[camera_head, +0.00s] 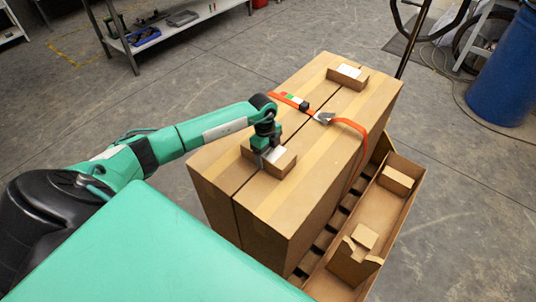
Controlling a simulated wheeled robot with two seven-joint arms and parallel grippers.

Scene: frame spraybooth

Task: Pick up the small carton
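A small brown carton (281,165) with a whitish patch on top lies on the near end of the two large strapped cartons (302,132). My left gripper (268,153) points down right at this small carton, over its left part. Its fingertips are small and partly hidden, so I cannot tell whether they touch the carton or are closed on it. A second small carton (347,76) with a white label lies at the far end of the large cartons. My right gripper is not in view.
An orange strap (350,124) with a metal buckle crosses the large cartons. An open cardboard tray (408,170) to their right holds a small carton (397,180) and an open box (356,255). A blue barrel (505,75) and a shelf (172,30) stand farther back.

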